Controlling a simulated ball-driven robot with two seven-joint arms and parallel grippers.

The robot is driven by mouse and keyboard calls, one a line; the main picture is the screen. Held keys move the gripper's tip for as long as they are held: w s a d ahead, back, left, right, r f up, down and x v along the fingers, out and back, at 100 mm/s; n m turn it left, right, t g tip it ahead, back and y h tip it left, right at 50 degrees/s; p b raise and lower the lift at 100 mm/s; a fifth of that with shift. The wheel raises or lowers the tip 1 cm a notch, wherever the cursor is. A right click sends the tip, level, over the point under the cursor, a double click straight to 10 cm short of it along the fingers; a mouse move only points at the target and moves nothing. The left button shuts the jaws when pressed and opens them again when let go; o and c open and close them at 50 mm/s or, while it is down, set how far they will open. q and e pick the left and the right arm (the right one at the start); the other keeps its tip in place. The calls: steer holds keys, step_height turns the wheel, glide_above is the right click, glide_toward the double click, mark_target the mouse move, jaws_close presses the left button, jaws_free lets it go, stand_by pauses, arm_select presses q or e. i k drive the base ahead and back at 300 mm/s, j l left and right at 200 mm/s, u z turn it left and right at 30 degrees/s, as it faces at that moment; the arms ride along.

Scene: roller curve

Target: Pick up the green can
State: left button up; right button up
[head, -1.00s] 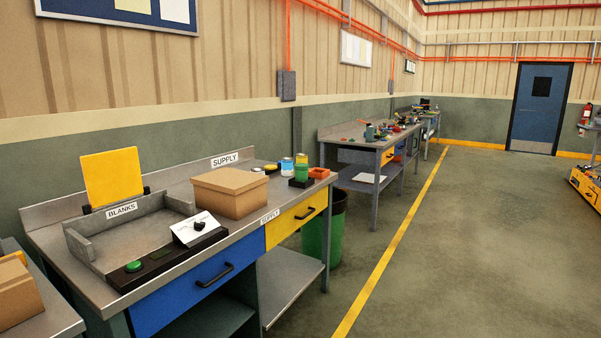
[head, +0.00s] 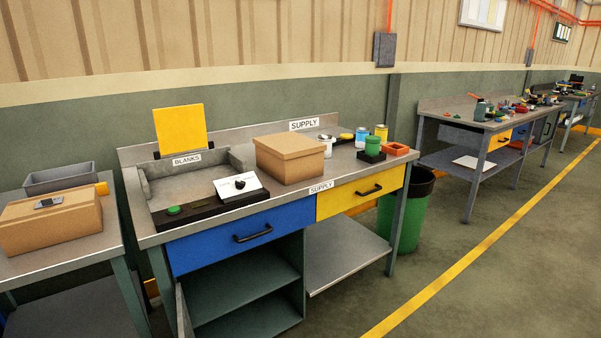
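A small green can (head: 372,146) stands upright in a black holder (head: 371,157) at the right end of the supply workbench (head: 338,166). Behind it stand a blue can (head: 362,138) and a yellow can (head: 381,133). An orange tray (head: 397,149) sits just to its right. Neither of my grippers is in view.
A closed cardboard box (head: 290,160) sits mid-bench, left of the cans. A green bin (head: 408,215) stands on the floor at the bench's right end. Another bench (head: 60,252) is at left, a cluttered one (head: 470,122) at right. Floor at lower right is clear.

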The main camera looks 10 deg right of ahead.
mark_target(372, 149)
steer(key=i+l, duration=0.2)
steer(key=l, duration=0.15)
steer(key=i+l+u, duration=0.1)
steer(key=l, duration=0.25)
steer(key=i+l, duration=0.25)
steer(key=l, duration=0.15)
steer(key=i+l, duration=0.2)
steer(key=l, duration=0.15)
steer(key=i+l+u, duration=0.1)
steer(key=l, duration=0.3)
steer(key=i+l, duration=0.2)
steer(key=l, duration=0.15)
steer(key=i+l+u, duration=0.1)
steer(key=l, duration=0.3)
steer(key=i, duration=0.1)
